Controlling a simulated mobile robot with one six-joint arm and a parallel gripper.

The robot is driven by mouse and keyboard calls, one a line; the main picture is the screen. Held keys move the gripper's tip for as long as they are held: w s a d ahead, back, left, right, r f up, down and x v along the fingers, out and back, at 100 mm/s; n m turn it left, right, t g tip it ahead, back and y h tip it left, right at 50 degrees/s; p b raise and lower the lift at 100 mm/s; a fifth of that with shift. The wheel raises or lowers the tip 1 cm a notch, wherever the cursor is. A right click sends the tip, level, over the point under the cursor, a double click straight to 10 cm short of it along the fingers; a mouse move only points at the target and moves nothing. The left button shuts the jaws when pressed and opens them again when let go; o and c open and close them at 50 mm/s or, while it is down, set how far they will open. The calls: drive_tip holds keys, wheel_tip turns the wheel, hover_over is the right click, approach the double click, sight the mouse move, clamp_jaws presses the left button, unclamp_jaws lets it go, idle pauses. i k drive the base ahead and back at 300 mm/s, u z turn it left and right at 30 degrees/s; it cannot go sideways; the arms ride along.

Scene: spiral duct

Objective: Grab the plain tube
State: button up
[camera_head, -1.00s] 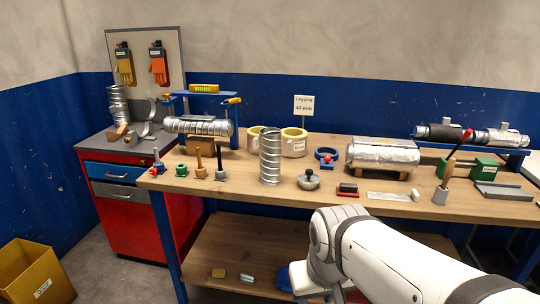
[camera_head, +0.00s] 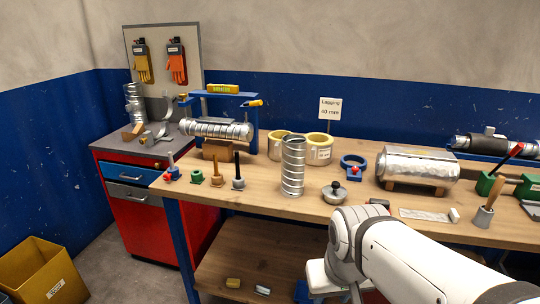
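A plain silver spiral tube (camera_head: 293,166) stands upright on the wooden workbench (camera_head: 262,190), near its front edge and left of the middle. It has no bands or wrapping that I can see. Another spiral tube (camera_head: 216,129) lies level on a brown block under a blue frame. A foil-wrapped tube (camera_head: 417,163) lies on a wooden cradle at the right. My white arm comes in from the lower right, in front of the bench and below the upright tube. My gripper's fingers do not show, so what they hold is hidden.
Two tape-like rolls (camera_head: 319,148) stand close behind the upright tube. A lidded grey knob piece (camera_head: 334,193) sits to its right, and several small handled tools (camera_head: 216,180) to its left. A red cabinet (camera_head: 145,215) adjoins the bench's left end. A yellow bin (camera_head: 40,275) stands on the floor.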

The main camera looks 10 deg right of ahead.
sight(294, 146)
drive_tip(key=i, duration=1.3)
drive_tip(key=z, duration=0.1)
